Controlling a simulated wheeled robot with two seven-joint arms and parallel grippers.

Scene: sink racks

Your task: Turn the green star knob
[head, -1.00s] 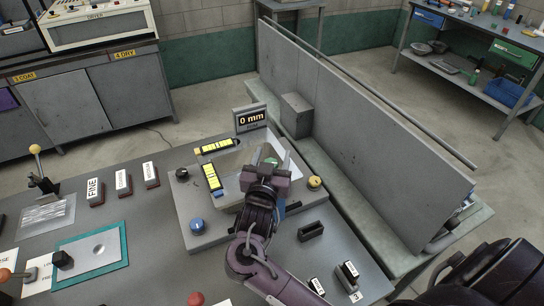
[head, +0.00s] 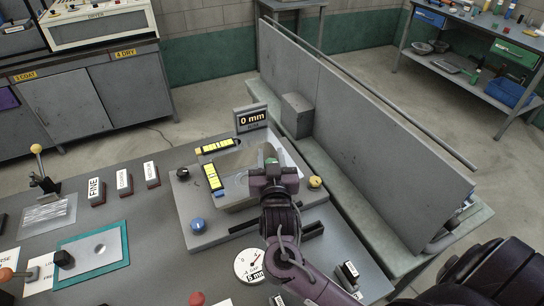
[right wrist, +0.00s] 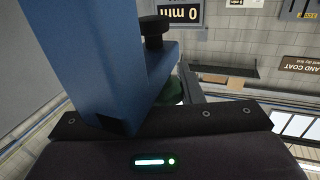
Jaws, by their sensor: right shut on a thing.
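The green star knob (head: 270,154) is mostly hidden in the head view; a little green shows at the tip of my right gripper (head: 271,168). In the right wrist view a dark green piece (right wrist: 173,93) shows behind a large blue part (right wrist: 105,60) close to the camera. My right gripper is shut on the knob. The knob belongs to a grey fixture (head: 215,235) on the bench. The display (head: 250,118) behind it reads 0 mm. My left gripper is not in view.
A blue knob (head: 198,226) and a yellow knob (head: 315,182) stand on the fixture to either side of my gripper. Yellow levels (head: 213,177) lie behind on the left. A white dial (head: 250,265) lies in front. A tall grey panel (head: 370,130) rises on the right.

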